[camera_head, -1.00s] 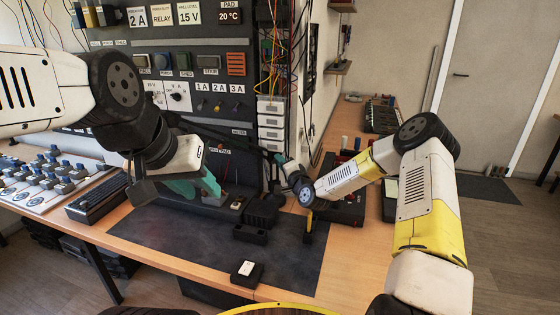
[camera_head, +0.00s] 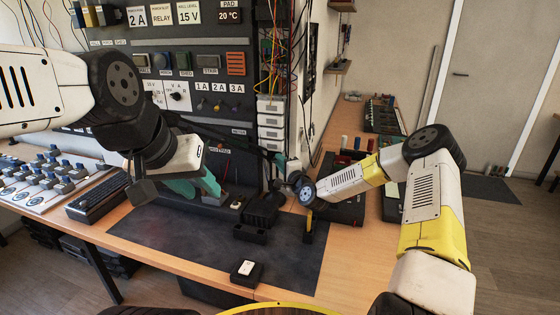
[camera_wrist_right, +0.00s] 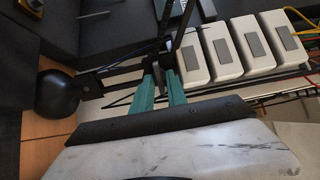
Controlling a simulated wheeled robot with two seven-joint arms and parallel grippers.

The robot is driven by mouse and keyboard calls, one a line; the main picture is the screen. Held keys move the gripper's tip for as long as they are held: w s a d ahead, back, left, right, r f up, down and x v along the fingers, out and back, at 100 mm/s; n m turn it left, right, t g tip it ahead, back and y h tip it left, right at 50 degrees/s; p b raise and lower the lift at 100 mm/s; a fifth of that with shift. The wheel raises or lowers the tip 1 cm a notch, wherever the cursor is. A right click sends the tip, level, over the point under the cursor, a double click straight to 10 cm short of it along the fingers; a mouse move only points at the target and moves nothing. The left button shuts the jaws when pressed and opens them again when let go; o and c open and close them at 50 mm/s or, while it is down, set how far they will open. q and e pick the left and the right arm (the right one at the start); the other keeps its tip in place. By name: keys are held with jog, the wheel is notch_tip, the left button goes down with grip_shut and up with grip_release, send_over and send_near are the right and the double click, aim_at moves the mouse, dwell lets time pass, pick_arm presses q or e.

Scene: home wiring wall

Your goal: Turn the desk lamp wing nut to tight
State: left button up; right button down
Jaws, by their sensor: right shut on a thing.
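The desk lamp's round black shade (camera_wrist_right: 60,95) is at the left in the right wrist view, with thin black arms running from it to a dark joint. My right gripper (camera_wrist_right: 160,70) has its teal fingers at that joint. It is shut on a small dark part there, which fits the wing nut, though the fingers mostly hide its shape. In the head view the lamp's black arm (camera_head: 228,137) runs toward my right gripper near the panel's right edge. My left gripper (camera_head: 203,187) hangs over the bench at the left, its teal fingers partly hidden, away from the lamp joint.
A wiring panel (camera_head: 225,62) with switches stands behind the bench. White boxes (camera_wrist_right: 220,50) and loose coloured wires lie close to my right gripper. A black mat (camera_head: 190,245) covers the front bench, with a small black box (camera_head: 247,272) on it. Much of the mat is clear.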

jog(key=shift+f, duration=0.1)
jog(key=c, duration=1.6)
grip_release()
jog(key=shift+o, duration=0.2)
jog(key=shift+s, duration=0.1)
jog(key=v, duration=0.7)
jog(key=shift+s+d, duration=0.25)
jog(key=shift+s, duration=0.05)
